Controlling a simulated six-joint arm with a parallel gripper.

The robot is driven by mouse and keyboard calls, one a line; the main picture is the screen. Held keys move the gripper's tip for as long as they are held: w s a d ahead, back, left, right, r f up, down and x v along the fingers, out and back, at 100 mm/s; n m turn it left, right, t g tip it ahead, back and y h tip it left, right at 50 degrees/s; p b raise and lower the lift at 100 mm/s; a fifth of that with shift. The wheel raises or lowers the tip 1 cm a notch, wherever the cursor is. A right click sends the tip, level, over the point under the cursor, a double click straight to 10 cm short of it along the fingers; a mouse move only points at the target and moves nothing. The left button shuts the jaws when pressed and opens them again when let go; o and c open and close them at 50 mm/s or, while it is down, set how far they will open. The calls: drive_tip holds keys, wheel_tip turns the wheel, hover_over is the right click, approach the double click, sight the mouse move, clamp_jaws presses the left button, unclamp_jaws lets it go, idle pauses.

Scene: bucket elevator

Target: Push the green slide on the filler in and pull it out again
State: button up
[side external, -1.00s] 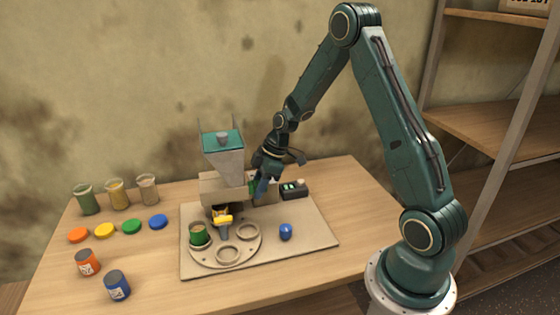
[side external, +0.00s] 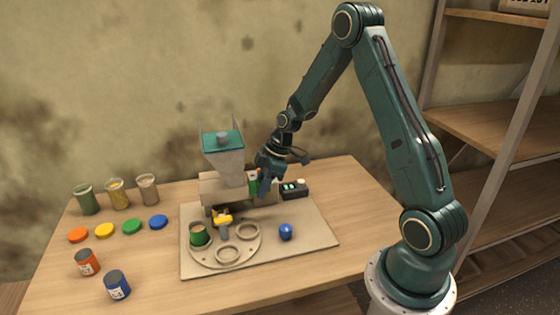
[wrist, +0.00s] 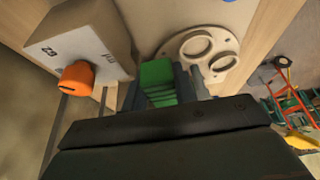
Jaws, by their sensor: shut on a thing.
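The filler (side external: 213,186) stands at the back of the base board, with a hopper (side external: 224,162) under a teal lid on top. The green slide (side external: 253,187) shows at the filler's right end in the side view. In the wrist view the green slide (wrist: 158,75) lies between the two fingers, with ridged steps towards me. My gripper (side external: 263,192) is shut on the slide; it also shows in the wrist view (wrist: 164,92). The fingers hide part of the slide, and its inner end is out of sight.
An orange knob (wrist: 75,77) sits on the filler's face close beside my fingers. A dark button box (side external: 293,190) stands just right of my gripper. A round plate (side external: 240,250) with a green can (side external: 200,235) is in front. A blue piece (side external: 286,231) lies on the board.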

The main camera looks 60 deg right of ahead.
drive_tip(key=shift+s+d, duration=1.65)
drive_tip(key=shift+d, duration=0.1)
drive_tip(key=shift+a, duration=0.1)
idle(1.2)
drive_tip(key=o, duration=0.7)
drive_tip(key=shift+o, duration=0.2)
drive_tip(key=v, duration=0.6)
drive_tip(key=shift+r, duration=0.15)
drive_tip(key=shift+r, duration=2.9)
